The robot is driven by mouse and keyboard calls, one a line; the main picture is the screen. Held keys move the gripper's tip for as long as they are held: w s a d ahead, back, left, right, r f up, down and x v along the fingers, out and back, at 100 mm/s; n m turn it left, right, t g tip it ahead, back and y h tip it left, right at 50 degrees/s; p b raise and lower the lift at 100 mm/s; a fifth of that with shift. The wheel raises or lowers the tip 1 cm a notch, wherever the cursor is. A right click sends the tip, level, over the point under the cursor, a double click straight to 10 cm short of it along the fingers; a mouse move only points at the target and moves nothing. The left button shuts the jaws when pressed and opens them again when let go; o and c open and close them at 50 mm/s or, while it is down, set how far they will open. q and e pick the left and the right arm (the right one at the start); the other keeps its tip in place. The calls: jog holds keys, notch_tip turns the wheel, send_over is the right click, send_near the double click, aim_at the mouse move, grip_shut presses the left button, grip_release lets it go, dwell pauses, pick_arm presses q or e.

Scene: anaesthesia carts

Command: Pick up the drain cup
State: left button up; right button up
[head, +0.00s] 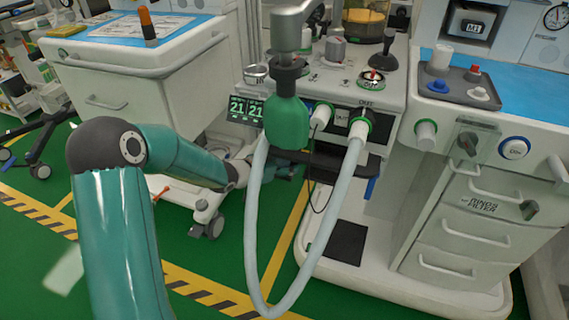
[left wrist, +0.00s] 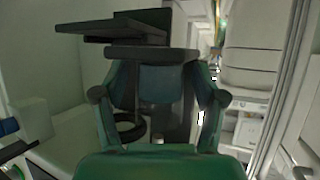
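My left gripper (head: 290,172) is partly hidden behind a pale hose in the head view, beside the middle machine's lower front. In the left wrist view its two green fingers (left wrist: 160,88) stand apart. Between them is a dark blue, cup-like body (left wrist: 161,84) under a dark bar; it may be the drain cup, but it is too dim to be sure. I cannot tell whether the fingers touch it. No drain cup can be made out clearly in the head view. My right gripper is not in view.
A pale hose (head: 328,240) loops down in front of the gripper. A green bag (head: 287,122) hangs above it. A dark shelf (head: 340,162) juts from the machine. A white cart (head: 140,80) stands left and a drawer cabinet (head: 480,220) right. Green floor shows at lower left.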

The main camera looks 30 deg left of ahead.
pick_arm(q)
jog(key=c, duration=0.9)
jog(key=shift+o, duration=0.2)
